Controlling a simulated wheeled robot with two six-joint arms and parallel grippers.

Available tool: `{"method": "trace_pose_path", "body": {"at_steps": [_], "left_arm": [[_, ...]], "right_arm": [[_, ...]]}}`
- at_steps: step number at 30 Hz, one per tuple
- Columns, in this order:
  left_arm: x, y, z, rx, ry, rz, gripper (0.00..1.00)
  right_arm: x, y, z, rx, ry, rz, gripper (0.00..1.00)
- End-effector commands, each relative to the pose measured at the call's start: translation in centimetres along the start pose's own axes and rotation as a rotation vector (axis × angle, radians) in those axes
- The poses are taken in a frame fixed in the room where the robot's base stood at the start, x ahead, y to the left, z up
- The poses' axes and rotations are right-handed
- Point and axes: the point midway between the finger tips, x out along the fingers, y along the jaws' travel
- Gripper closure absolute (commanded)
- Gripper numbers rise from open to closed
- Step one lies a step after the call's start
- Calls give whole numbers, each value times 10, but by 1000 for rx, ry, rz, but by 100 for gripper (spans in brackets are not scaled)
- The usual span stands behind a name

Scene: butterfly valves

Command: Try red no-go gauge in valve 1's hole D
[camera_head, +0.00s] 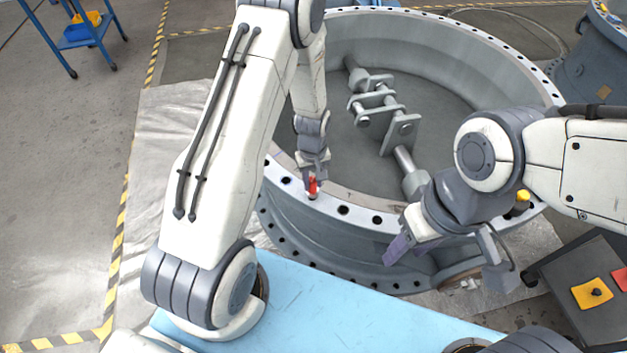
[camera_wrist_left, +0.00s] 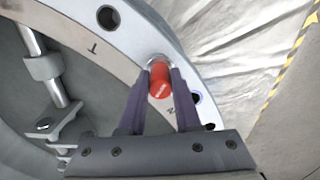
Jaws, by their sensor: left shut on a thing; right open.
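The grey valve ring (camera_head: 450,40) has a flat flange with bolt holes and a shaft with lugs across its inside. My left gripper (camera_head: 313,186) is shut on the red gauge (camera_head: 313,184) over the near-left flange. In the left wrist view the red gauge (camera_wrist_left: 160,82) sits between both fingers of the left gripper (camera_wrist_left: 160,92), with a silver end at a flange hole. I cannot tell how deep that end is. Letter marks show on the flange, but no D is readable. My right gripper (camera_head: 447,262) is open and empty by the ring's near-right side.
A yellow-topped piece (camera_head: 523,197) shows beside my right wrist. A dark stand (camera_head: 590,325) with yellow and red pads is at lower right. A light blue surface (camera_head: 310,310) lies in front. Another blue-grey valve (camera_head: 600,55) stands at upper right, a blue trolley (camera_head: 80,38) at upper left.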

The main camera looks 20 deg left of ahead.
Motion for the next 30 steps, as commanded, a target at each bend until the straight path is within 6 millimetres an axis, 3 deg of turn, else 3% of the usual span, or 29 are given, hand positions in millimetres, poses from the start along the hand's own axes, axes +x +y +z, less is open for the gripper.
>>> {"method": "trace_pose_path", "body": {"at_steps": [30], "left_arm": [[7, 0, 0, 0, 0, 0, 100]], "right_arm": [[4, 0, 0, 0, 0, 0, 50]]}}
